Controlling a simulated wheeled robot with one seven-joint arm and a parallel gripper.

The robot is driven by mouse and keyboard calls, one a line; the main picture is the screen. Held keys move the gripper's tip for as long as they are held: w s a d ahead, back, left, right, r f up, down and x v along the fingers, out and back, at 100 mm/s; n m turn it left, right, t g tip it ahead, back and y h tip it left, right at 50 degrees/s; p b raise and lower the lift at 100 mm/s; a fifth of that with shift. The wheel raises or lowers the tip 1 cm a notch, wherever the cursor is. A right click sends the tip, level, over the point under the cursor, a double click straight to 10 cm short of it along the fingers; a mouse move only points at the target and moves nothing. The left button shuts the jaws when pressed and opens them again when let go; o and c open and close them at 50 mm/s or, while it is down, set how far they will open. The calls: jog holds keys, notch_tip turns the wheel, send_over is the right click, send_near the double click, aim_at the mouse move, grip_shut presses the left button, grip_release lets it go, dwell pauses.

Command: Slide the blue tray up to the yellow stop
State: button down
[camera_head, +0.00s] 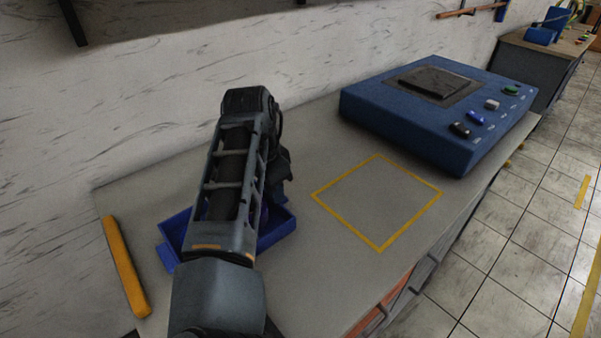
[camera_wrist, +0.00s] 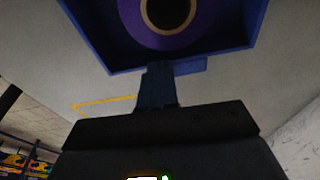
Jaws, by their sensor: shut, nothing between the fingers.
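The blue tray (camera_head: 279,238) lies on the table at the left, partly hidden behind my arm. In the wrist view the tray (camera_wrist: 228,58) fills the top and holds a purple roll (camera_wrist: 128,22) with a tan core. The yellow stop (camera_head: 127,268) is a bar on the table to the left of the tray, with bare table between them. My gripper (camera_wrist: 158,72) is shut and empty, its fingertips at the tray's outer wall on the side towards the taped square. I cannot tell whether they touch it.
A yellow taped square (camera_head: 379,203) marks bare table to the right of the tray. A blue machine (camera_head: 440,112) with several buttons stands at the table's right end. A white streaked wall (camera_head: 150,90) runs behind the table.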

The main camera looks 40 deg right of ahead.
jog(key=a, duration=0.2)
jog(key=a+f, duration=0.1)
jog(key=a, duration=0.1)
jog(key=shift+s+a, duration=0.1)
jog(key=shift+a, duration=0.3)
jog(key=shift+r, duration=0.1)
jog(key=shift+r+p, duration=0.7)
jog(key=shift+d+r, duration=0.1)
jog(key=shift+d, duration=0.1)
